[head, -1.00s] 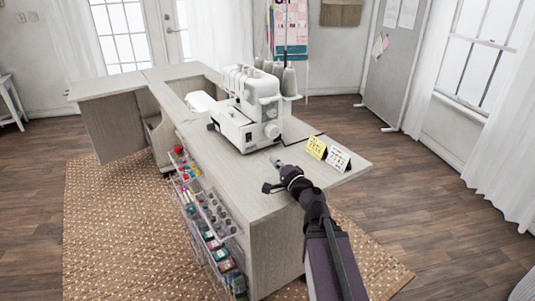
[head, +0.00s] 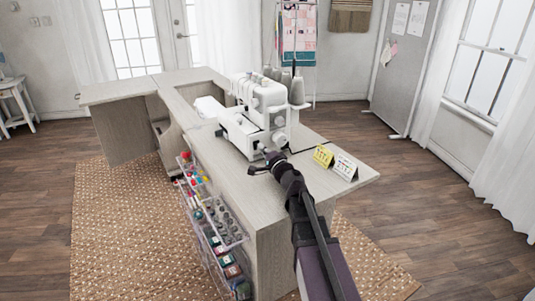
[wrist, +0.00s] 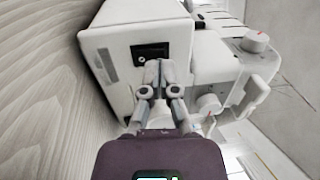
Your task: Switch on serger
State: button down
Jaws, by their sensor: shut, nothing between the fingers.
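The white serger (head: 240,133) stands on the cabinet top (head: 215,162), with thread cones at its back. In the wrist view the serger's side panel (wrist: 121,42) fills the upper middle, turned sideways. A black rocker switch (wrist: 150,53) sits in that panel. My gripper (wrist: 158,66) is shut and empty, its fingertips at the lower edge of the switch; I cannot tell whether they touch it. In the head view my gripper (head: 268,155) is at the serger's near right side and hides the switch.
A yellow card (head: 323,156) and a white card (head: 345,168) stand right of my gripper on the cabinet top. A clear rack (head: 215,230) of sewing supplies hangs on the cabinet's front side.

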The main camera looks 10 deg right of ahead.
jog(key=shift+w+a, duration=0.1)
jog(key=shift+w, duration=0.3)
jog(key=shift+w+a+r, duration=0.1)
jog(key=shift+w+r, duration=0.05)
jog(key=shift+w, duration=0.05)
dwell(0.3)
jog(key=s+d, duration=0.1)
jog(key=s, duration=0.3)
jog(key=s+d+r+p, duration=0.1)
jog(key=s+d, duration=0.1)
jog(key=s, duration=0.3)
jog(key=s+d+p, duration=0.1)
jog(key=s, duration=0.3)
jog(key=shift+s+d+r, duration=0.2)
jog(key=shift+d+r, duration=0.1)
jog(key=shift+r, duration=0.05)
jog(key=shift+r, duration=0.1)
